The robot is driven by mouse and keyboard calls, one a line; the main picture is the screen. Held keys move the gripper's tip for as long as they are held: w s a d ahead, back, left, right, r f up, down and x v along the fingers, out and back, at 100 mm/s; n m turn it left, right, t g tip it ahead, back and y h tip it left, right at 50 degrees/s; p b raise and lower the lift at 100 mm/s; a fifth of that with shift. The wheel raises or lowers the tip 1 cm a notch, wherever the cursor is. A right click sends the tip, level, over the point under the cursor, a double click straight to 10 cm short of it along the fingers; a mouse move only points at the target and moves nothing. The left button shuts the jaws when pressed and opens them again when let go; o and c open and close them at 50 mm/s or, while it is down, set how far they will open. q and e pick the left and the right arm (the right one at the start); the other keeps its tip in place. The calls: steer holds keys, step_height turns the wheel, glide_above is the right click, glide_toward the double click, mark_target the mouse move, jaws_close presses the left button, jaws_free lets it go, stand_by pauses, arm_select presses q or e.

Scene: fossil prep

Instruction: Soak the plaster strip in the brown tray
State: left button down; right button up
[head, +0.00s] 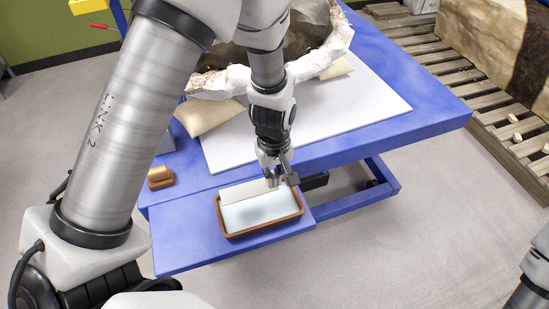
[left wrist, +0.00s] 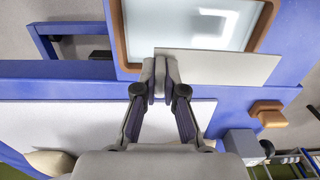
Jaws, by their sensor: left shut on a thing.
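The brown tray (head: 266,233) holds pale, bluish-white liquid and sits on the blue table's front shelf. In the left wrist view, its rim (left wrist: 122,45) is at the top. The plaster strip (head: 246,191) is a flat, off-white piece across the tray's far side. My left gripper (head: 278,180) is shut on one end of it. In the left wrist view, the strip (left wrist: 222,66) extends right from my closed fingertips (left wrist: 161,78) and covers part of the tray's rim. I cannot tell whether it touches the liquid. My right gripper is out of view.
A small orange-brown block (head: 160,177) lies left of the tray on the blue table (head: 190,235). A large plaster-jacketed fossil (head: 325,55) rests behind on a white board (head: 350,112). Wooden pallets (head: 480,85) stand at the right.

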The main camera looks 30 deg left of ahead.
arm_select(q)
steer(key=shift+s+d+f+b, duration=0.4)
steer(key=shift+s+d+b, duration=0.1)
steer(key=shift+s+b, duration=0.25)
steer(key=b, duration=0.4)
glide_above(274, 205)
step_height(274, 205, down, 4)
steer(key=shift+w+a+f, duration=0.1)
steer(key=shift+a+f, duration=0.05)
steer(key=shift+f, duration=0.3)
steer(key=shift+f+b, duration=0.45)
steer(key=shift+f, duration=0.95)
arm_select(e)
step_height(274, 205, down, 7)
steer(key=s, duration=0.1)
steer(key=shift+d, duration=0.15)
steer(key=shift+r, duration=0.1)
arm_select(q)
steer(key=shift+r, duration=0.1)
step_height(274, 205, up, 6)
steer(key=p, duration=0.6)
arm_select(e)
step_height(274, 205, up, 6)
